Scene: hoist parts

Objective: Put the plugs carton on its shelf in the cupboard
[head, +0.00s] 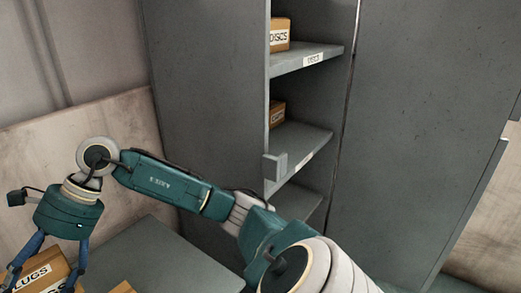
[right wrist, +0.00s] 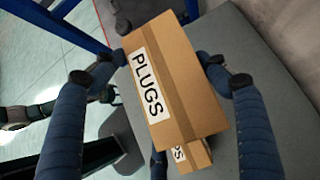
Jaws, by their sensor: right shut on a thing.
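The plugs carton (head: 36,274) is a brown box with a white PLUGS label, at the bottom left of the head view. My right gripper (head: 45,258) is over it, and its blue fingers are shut on its sides. In the right wrist view the carton (right wrist: 172,85) sits between the two fingers of the right gripper (right wrist: 163,60). The cupboard (head: 200,75) is grey and open at the front. Its shelves (head: 310,57) have white labels on their edges, too small to read surely. My left gripper is not in view.
A carton labelled DISCS (head: 279,36) stands on an upper shelf and another carton (head: 277,113) on the shelf below. A second carton (right wrist: 195,155) lies under the held one, its label mostly hidden. A grey surface (head: 150,255) stands before the cupboard.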

